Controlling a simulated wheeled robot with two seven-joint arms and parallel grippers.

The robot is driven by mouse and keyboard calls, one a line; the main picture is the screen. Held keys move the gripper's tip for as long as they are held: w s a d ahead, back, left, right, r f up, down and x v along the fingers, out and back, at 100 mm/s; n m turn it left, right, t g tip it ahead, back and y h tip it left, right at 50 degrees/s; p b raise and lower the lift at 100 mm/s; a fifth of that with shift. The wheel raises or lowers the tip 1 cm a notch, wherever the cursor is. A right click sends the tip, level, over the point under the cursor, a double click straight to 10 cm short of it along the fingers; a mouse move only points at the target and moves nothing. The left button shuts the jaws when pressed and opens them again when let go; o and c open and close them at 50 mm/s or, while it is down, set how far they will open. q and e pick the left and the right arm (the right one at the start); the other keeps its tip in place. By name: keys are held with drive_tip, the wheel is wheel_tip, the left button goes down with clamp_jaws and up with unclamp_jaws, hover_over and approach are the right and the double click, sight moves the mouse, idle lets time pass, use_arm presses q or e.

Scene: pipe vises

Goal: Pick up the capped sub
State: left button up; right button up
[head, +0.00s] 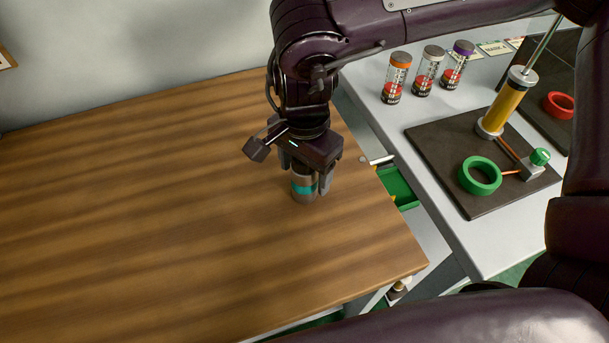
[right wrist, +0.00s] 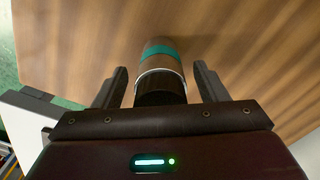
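The capped sub (head: 304,190) stands upright on the wooden table near its right edge. It is a brownish-grey metal cylinder with a teal band. In the right wrist view the sub (right wrist: 160,62) shows its teal band, a bright ring and a dark end nearest my gripper. My right gripper (head: 308,180) points down over it, with one finger on each side of its upper part. In the right wrist view the right gripper (right wrist: 161,84) is open, with gaps between the fingers and the sub. The fingers hide the sub's top in the head view. My left gripper is not in view.
A grey bench (head: 455,240) to the right holds a dark mat (head: 440,150) with a yellow cylinder (head: 503,107) and a green ring (head: 480,176). Several capped bottles (head: 427,72) stand behind. A green drawer (head: 398,187) lies between table and bench. The table's left is clear.

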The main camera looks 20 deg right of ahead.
drive_tip(key=c, duration=1.2)
drive_tip(key=shift+r, duration=0.15)
